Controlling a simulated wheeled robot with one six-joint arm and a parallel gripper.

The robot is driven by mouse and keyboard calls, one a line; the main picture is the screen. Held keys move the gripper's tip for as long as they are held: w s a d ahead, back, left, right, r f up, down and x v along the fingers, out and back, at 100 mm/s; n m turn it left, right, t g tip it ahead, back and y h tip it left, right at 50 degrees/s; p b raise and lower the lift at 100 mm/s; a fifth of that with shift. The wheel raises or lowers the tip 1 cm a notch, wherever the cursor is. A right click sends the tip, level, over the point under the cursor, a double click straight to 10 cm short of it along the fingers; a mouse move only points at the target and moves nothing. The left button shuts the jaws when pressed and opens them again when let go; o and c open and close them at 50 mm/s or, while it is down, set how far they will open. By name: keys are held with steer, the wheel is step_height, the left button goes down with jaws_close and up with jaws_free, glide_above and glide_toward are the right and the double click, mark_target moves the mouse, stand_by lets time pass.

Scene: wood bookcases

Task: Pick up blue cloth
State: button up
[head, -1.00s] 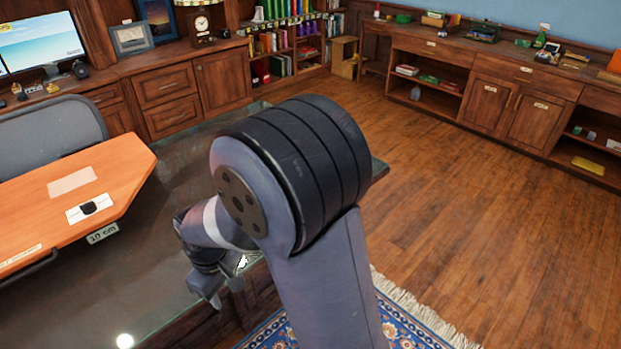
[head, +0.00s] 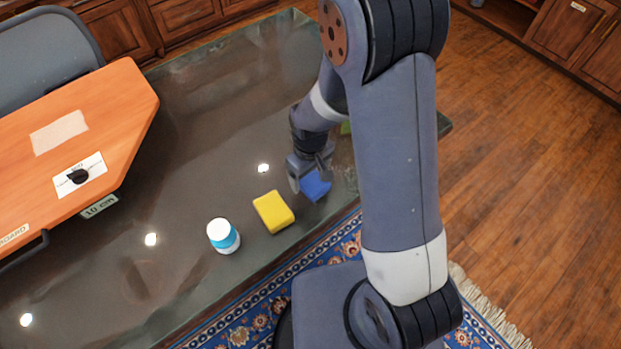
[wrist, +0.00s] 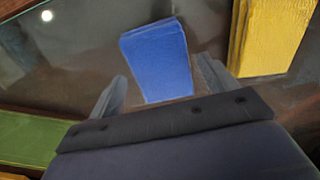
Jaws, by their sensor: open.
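The blue cloth (head: 316,186) lies on the dark glass-topped desk near its front edge, partly hidden by my gripper in the head view. In the wrist view the blue cloth (wrist: 157,58) is a folded rectangle with stacked layers, just beyond and between the two fingers. My gripper (head: 309,180) is low over the desk beside the cloth. In the wrist view my gripper (wrist: 163,88) is open, its fingers spread on either side of the cloth's near end. I cannot tell whether the fingers touch the cloth.
A yellow cloth or sponge (head: 273,211) lies left of the blue cloth; it also shows in the wrist view (wrist: 270,35). A white-and-blue jar (head: 223,236) stands further left. A green item (wrist: 35,135) is on the other side. An orange board (head: 70,150) overhangs the desk's left.

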mark_target(310, 179)
steer(key=shift+f, duration=0.95)
steer(key=shift+c, duration=0.4)
steer(key=c, duration=1)
step_height(310, 179, up, 10)
steer(key=shift+r, duration=0.1)
steer(key=o, duration=0.4)
steer(key=shift+c, duration=1.4)
steer(key=shift+a, duration=0.1)
